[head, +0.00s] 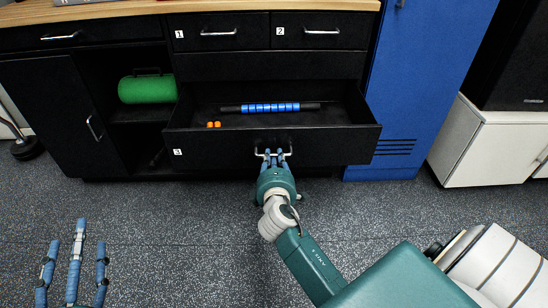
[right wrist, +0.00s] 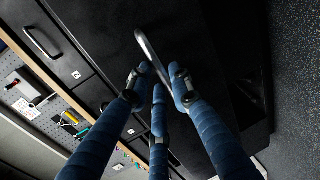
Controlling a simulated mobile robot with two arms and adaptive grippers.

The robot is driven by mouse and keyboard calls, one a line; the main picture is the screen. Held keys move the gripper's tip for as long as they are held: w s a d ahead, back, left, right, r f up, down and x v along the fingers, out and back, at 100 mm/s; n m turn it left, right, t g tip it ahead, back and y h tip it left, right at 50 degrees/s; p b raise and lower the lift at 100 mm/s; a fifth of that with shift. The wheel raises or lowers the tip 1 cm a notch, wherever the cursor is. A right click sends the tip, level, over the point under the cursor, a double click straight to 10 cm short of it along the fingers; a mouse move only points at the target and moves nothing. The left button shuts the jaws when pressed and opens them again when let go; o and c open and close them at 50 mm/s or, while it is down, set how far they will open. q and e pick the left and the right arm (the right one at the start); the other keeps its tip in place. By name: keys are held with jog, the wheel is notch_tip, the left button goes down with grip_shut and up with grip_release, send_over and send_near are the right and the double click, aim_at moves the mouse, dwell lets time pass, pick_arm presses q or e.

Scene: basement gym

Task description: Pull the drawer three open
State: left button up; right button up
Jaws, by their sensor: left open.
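Drawer three (head: 215,147), a wide black drawer marked 3, is pulled out from the cabinet and its inside shows. Its metal handle (head: 286,153) is at the front middle; in the right wrist view the handle (right wrist: 146,45) runs between the fingers. My right gripper (head: 272,155) has its blue fingers closed around the handle, with the fingertips on both sides of the bar. The fingertips partly hide the handle. My left gripper (head: 75,252) is open and empty over the floor at the lower left, apart from the cabinet.
A blue-and-black massage stick (head: 270,107) and small orange pieces (head: 213,124) lie inside the drawer. Drawers 1 (head: 220,42) and 2 (head: 312,42) are shut above. A green roll (head: 147,88) sits on the left shelf. A blue locker (head: 425,80) stands right. Floor in front is mostly clear.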

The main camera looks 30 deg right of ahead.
jog(key=shift+o, duration=0.8)
jog(key=shift+s+a, duration=0.1)
jog(key=shift+s, duration=0.1)
jog(key=v, duration=1.1)
jog(key=shift+s, duration=0.25)
jog(key=shift+a+r, duration=0.1)
